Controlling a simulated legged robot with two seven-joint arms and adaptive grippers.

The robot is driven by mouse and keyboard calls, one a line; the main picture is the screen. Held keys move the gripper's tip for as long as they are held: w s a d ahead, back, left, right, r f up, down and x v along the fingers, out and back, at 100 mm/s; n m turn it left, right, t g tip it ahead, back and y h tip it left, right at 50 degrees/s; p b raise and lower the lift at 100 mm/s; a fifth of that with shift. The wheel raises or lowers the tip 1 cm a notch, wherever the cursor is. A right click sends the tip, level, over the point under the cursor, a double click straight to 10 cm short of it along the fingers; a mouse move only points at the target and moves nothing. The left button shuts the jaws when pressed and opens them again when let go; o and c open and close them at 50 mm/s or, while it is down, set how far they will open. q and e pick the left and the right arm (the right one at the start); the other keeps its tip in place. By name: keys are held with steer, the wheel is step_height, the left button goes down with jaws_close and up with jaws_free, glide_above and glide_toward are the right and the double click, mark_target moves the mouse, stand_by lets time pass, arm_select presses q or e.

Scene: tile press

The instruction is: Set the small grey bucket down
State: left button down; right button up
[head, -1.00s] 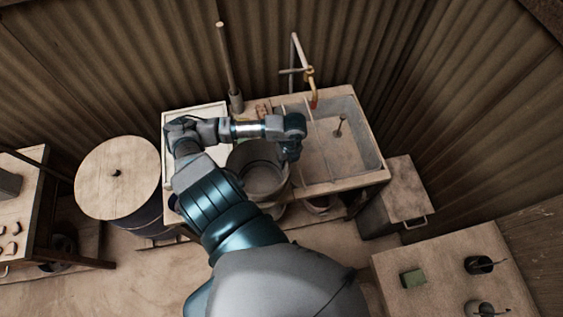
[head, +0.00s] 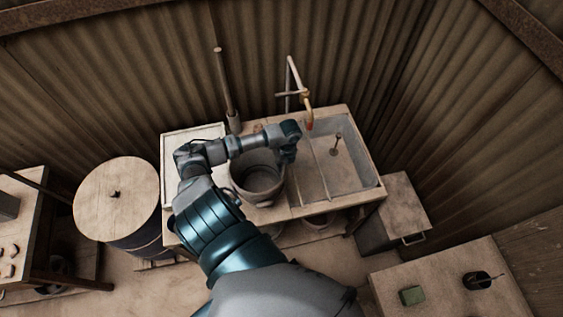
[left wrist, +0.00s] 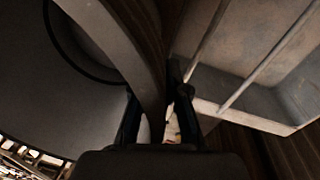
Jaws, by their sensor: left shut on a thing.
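The small grey bucket (head: 262,180) is upright over the middle of the wooden bench, left of the sink. My left gripper (head: 287,157) is at its right rim, shut on its wall. In the left wrist view the bucket wall (left wrist: 142,50) passes between the two fingers (left wrist: 157,118), with the dark bucket interior to the left. Whether the bucket's base touches the bench top is hard to tell. My forearm hides part of its left side. My right gripper is not in view.
The sink (head: 350,165) with bars across it is right of the bucket, and a tap (head: 307,100) stands behind. A lidded drum (head: 115,205) stands left of the bench. A low cabinet (head: 405,205) and a table with a green block (head: 412,295) are at right.

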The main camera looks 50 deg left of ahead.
arm_select(q)
steer(key=c, duration=1.2)
jaws_free()
step_height(320, 180, up, 12)
steer(key=w+b, duration=0.1)
steer(key=shift+w+d+b, duration=0.2)
steer(key=shift+w+b, duration=0.1)
